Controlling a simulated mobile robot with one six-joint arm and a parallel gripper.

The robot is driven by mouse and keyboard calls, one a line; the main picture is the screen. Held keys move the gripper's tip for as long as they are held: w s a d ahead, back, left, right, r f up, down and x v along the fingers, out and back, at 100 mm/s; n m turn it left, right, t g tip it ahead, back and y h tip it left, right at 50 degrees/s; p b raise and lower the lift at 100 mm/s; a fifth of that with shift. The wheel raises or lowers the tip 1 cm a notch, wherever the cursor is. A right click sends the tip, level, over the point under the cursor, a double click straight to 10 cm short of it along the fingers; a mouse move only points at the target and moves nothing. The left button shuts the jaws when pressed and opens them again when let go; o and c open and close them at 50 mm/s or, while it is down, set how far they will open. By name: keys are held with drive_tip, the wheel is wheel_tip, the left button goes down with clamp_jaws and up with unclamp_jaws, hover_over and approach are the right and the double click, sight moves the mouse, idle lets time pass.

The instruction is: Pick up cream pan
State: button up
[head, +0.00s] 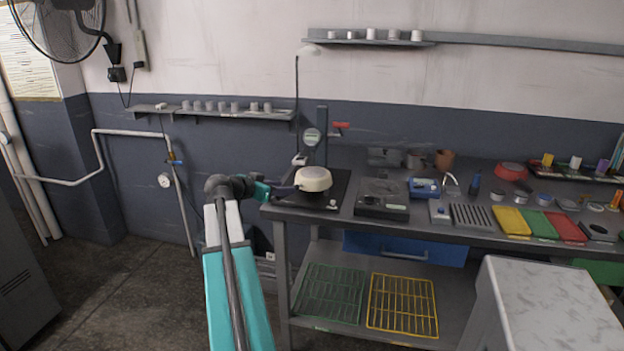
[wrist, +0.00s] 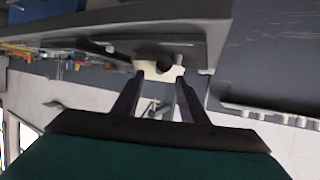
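The cream pan (head: 313,180) is round, with a pale domed top and a cream body. It stands on a black plate (head: 338,186) at the left end of the bench. My gripper (head: 292,187) reaches in from the left at the pan's height, its fingertips close beside the pan. In the wrist view, which is upside down, the fingers of my gripper (wrist: 160,78) are apart, with the cream pan (wrist: 193,69) just beyond the tips. A dark round shape shows in front of the pan; I cannot tell whether it is the handle. Contact cannot be told.
A gauge stand (head: 321,137) rises behind the pan. A black box-like device (head: 382,198) stands to its right, then a blue device (head: 424,187). Below are a green rack (head: 330,292) and a yellow rack (head: 402,304). A marble-topped block (head: 550,300) stands front right.

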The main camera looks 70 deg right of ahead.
sight(302, 184)
drive_tip(key=shift+s+d+f, duration=0.2)
drive_tip(key=shift+d+f, duration=0.05)
drive_tip(key=shift+d, duration=0.25)
drive_tip(key=shift+d, duration=0.15)
drive_tip(key=shift+p+x, duration=0.7)
drive_tip(key=shift+x, duration=1.8)
drive_tip(key=shift+r, duration=0.15)
clamp_jaws()
